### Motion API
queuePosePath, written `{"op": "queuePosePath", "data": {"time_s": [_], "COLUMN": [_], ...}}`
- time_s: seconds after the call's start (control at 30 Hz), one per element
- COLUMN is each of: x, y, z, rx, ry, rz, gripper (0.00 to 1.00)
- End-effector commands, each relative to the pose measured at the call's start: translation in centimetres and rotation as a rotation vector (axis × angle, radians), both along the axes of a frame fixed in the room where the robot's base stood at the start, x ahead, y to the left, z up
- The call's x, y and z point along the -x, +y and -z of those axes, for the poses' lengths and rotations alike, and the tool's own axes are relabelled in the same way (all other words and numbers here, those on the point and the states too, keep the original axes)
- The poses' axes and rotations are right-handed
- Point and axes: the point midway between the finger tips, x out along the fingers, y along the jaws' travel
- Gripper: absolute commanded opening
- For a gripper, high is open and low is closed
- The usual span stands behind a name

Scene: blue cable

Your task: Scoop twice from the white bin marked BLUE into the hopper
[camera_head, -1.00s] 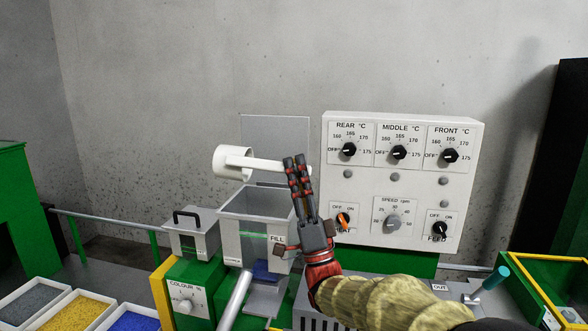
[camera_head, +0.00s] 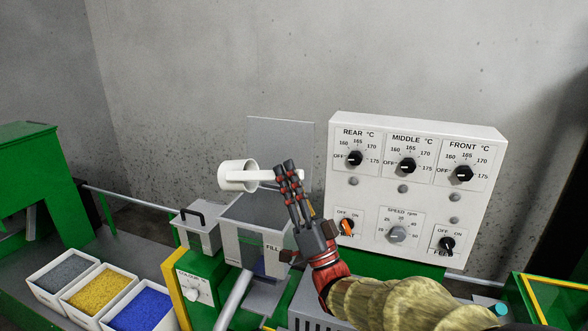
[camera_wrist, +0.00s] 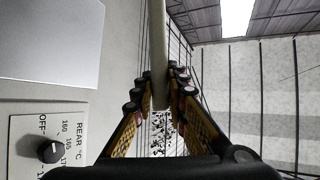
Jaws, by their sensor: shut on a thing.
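My gripper (camera_head: 288,180) is shut on the handle of a white scoop (camera_head: 236,176). The scoop is held in the air above the hopper (camera_head: 248,238), its cup at the left end of the handle. In the wrist view the pale handle (camera_wrist: 158,55) runs between the fingers. The hopper is a grey open-topped box with a FILL label on its front. Its visible inner wall is grey; its bottom is hidden. A white bin (camera_head: 119,303) of blue pellets (camera_head: 143,308) stands at the lower left; no mark on it is readable. The scoop's contents cannot be seen.
Bins of yellow pellets (camera_head: 98,290) and grey pellets (camera_head: 66,271) stand left of the blue one. A small lidded box with a black handle (camera_head: 195,228) stands left of the hopper. The control panel (camera_head: 412,190) with knobs rises behind my gripper on the right.

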Motion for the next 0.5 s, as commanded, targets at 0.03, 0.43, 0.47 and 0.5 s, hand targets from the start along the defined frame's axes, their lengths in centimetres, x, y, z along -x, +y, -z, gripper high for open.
{"op": "queuePosePath", "data": {"time_s": [0.03,0.43,0.47,0.5], "x": [0.0,-0.5,-0.5,-0.6], "y": [0.1,1.4,1.5,1.6], "z": [-1.0,-3.1,-3.3,-3.5], "rx": [0.015,0.137,0.146,0.158], "ry": [0.004,0.047,0.05,0.055], "rz": [-0.001,-0.002,-0.001,-0.001], "gripper": [0.0,0.0,0.0,0.0]}}
